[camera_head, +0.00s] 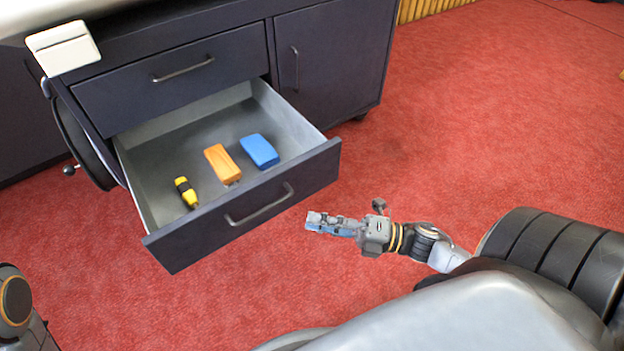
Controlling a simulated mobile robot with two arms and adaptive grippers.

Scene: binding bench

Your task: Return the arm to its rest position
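My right gripper (328,224) is in the middle of the view, just in front of the open drawer and to the right of its handle. It is apart from the handle, over the red floor. It is seen edge-on and small, so I cannot tell whether its fingers are open or shut. My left gripper is not in view; only a part of my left arm shows at the lower left edge.
The drawer (322,153) stands pulled out from the dark cabinet (335,60). In it lie a yellow and black object (186,192), an orange block (221,163) and a blue block (260,151). A closed drawer (180,85) is above. The red carpet (480,120) at right is clear.

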